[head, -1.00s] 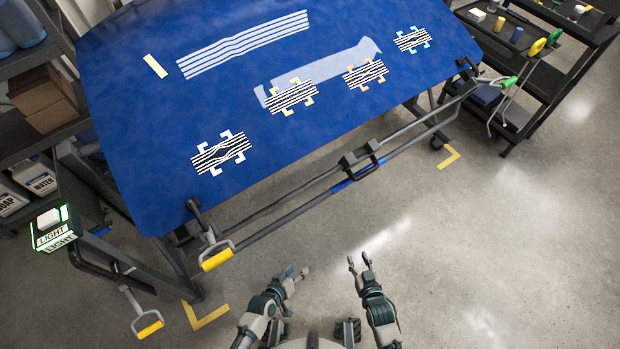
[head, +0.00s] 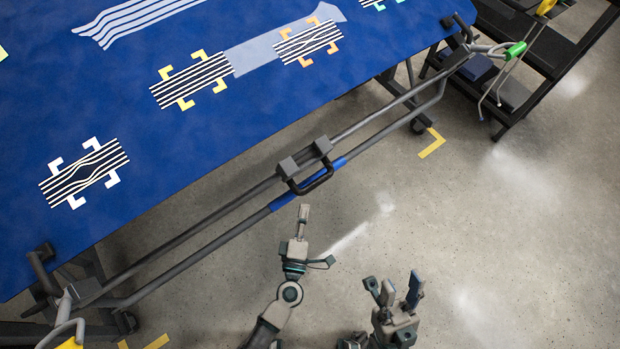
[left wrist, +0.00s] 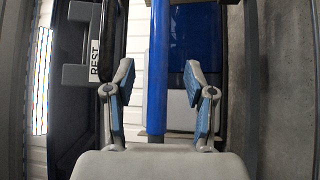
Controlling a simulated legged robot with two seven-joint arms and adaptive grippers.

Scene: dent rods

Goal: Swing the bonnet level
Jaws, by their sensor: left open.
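The bonnet (head: 120,235) is the large blue panel on a dark frame, with striped patches on it. Along its near edge runs a grey bar with a blue-sleeved middle (head: 284,202) and a dark loop handle (head: 318,181). My left gripper (head: 316,235) is open, just short of the bar on the near side. In the left wrist view the blue sleeve (left wrist: 157,60) runs lengthwise between the open left fingers (left wrist: 157,85), with gaps on both sides. My right gripper (head: 393,283) is open and empty, lower right, away from the bar.
A block marked REST (left wrist: 95,40) shows left of the sleeve in the left wrist view. A dark shelf cart (head: 540,60) stands at upper right. A yellow-gripped handle (head: 70,342) is at lower left. The floor (head: 490,220) right of the bar is clear.

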